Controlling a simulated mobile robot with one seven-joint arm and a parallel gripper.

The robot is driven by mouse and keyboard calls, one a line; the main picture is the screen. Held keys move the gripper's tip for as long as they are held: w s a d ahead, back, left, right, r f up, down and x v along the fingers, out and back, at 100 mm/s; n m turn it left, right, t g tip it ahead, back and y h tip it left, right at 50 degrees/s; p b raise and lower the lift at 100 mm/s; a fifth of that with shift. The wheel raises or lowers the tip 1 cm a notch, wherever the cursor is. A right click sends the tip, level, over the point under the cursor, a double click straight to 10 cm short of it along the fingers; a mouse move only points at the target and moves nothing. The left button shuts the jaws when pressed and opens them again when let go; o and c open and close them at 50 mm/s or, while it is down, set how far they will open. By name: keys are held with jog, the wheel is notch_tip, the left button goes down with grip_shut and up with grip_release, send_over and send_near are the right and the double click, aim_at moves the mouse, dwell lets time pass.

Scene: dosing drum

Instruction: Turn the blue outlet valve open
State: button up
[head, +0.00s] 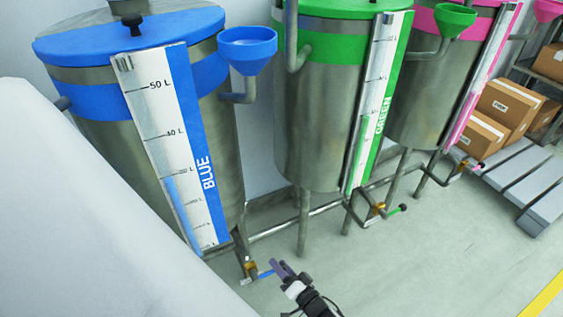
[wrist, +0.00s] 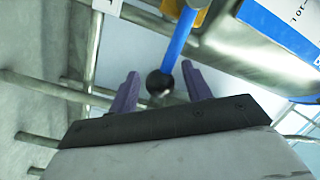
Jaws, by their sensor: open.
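The blue outlet valve is low under the blue drum (head: 190,140) in the head view. Its brass body (head: 250,268) carries a short blue lever (head: 266,274). In the wrist view the blue lever (wrist: 179,40) runs down from the brass body to a dark round knob (wrist: 159,82). My gripper (head: 281,268) is by the lever's end in the head view. In the wrist view its purple fingers (wrist: 160,92) stand open on both sides of the knob. No contact between fingers and knob is visible.
A green drum (head: 325,110) and a pink drum (head: 425,100) stand to the right, with their own low valves. Pipes (head: 320,212) and drum legs run near the floor. Boxes (head: 500,110) and a grey pallet (head: 535,195) are at the far right. The floor in front is clear.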

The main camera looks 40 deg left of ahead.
grip_shut()
jog(key=shift+r, duration=0.15)
